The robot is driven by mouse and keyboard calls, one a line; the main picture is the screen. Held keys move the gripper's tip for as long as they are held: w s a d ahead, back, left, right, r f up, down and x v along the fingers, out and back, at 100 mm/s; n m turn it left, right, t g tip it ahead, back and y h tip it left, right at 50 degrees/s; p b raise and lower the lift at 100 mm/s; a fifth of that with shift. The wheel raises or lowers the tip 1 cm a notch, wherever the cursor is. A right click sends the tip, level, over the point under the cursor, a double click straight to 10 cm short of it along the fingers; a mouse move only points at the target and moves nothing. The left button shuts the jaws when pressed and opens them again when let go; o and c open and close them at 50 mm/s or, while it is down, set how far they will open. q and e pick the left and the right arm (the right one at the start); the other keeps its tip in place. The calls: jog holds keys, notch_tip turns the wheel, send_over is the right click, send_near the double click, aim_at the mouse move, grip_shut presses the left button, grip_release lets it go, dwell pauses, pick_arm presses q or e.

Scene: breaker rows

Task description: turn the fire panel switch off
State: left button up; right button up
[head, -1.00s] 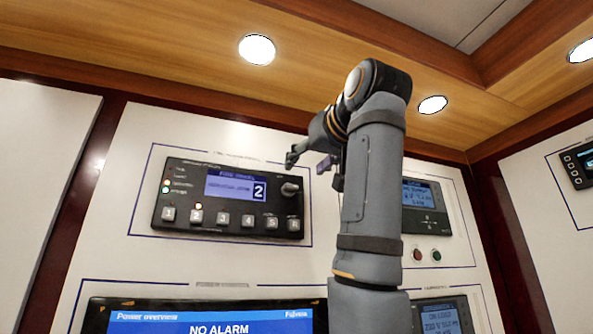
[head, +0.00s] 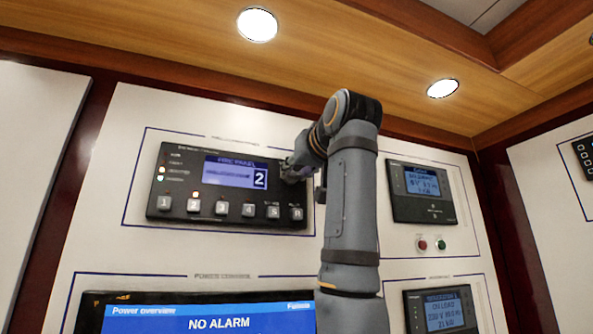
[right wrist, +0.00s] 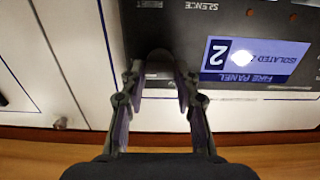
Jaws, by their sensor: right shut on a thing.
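The fire panel (head: 233,226) is a black box on the white wall with a blue screen (head: 229,173) showing a large 2, and a row of numbered buttons below it. My right gripper (head: 291,171) is at the panel's upper right, where the switch knob is. The knob's exact angle is mostly hidden by the fingers. My left gripper is not in view.
A larger screen reading NO ALARM (head: 215,318) is below the fire panel. A second display unit (head: 424,193) is right of my arm, with a red button (head: 422,244) and a green button (head: 441,244) under it. A wooden ceiling with round lamps is above.

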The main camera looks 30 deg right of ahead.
grip_shut()
jog(key=shift+n, duration=1)
jog(key=n, duration=0.6)
jog(key=shift+a, duration=0.15)
jog(key=n, duration=0.5)
jog(key=shift+f+n+b, duration=0.15)
jog(key=shift+n+b, duration=0.25)
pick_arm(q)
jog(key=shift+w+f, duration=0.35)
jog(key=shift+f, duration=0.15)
pick_arm(e)
jog(key=n, duration=0.4)
jog(key=shift+w+f, duration=0.1)
jog(key=shift+f, duration=0.05)
jog(key=shift+n, duration=0.3)
jog(key=o, duration=0.6)
grip_release()
jog(key=o, duration=0.4)
jog(key=shift+a, duration=0.1)
jog(key=shift+s, duration=0.2)
